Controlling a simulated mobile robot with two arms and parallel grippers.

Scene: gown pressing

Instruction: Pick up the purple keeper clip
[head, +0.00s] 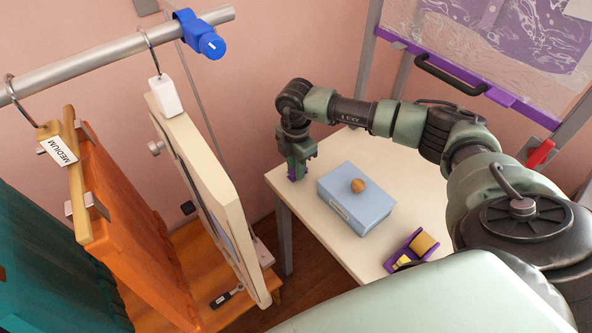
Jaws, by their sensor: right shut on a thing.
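The purple keeper clip (292,177) shows as a small purple piece at the tips of my right gripper (295,172). My right gripper points down at the left corner of the cream table (300,188) and is shut on the clip. Most of the clip is hidden by the fingers. I cannot tell whether it touches the tabletop. My left gripper is not in view.
A blue box (345,205) with a wooden knob stands on the table, right of the gripper. A metal rail (110,52) with a blue clamp (200,35) holds hanging orange (125,215) and cream (205,185) pieces at left.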

